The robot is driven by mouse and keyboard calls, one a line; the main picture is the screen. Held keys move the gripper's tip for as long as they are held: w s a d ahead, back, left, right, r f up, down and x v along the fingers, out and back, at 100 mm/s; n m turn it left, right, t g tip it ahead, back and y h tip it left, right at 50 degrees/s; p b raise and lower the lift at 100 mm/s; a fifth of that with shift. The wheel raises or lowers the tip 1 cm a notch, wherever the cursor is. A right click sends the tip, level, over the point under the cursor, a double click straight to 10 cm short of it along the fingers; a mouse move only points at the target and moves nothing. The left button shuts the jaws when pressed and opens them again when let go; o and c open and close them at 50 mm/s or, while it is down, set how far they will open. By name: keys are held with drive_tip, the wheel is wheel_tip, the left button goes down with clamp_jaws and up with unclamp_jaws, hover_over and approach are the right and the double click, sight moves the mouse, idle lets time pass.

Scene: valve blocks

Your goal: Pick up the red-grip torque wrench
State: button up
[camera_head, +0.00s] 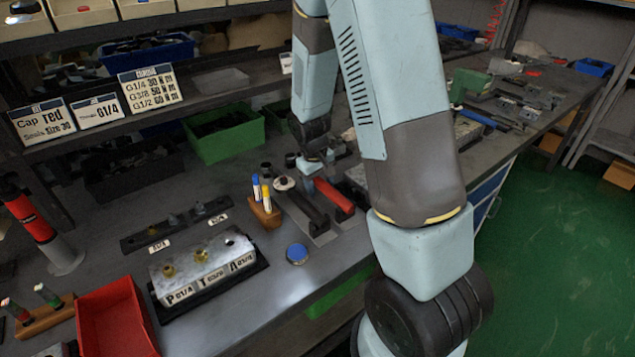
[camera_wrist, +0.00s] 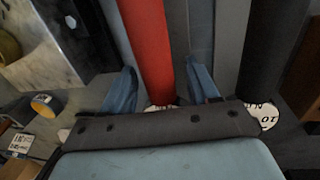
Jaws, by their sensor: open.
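The red-grip torque wrench (camera_head: 335,196) lies on the workbench, its red handle pointing toward the bench's front edge. In the wrist view its red grip (camera_wrist: 147,45) runs between my two blue fingers. A black-grip wrench (camera_head: 303,208) lies parallel on the left in the head view.
A valve block (camera_head: 203,264) and red bin (camera_head: 115,318) stand further left. A green bin (camera_head: 226,137) is behind. The bench front between is clear.

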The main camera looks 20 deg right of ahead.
clamp_jaws()
idle(0.6)
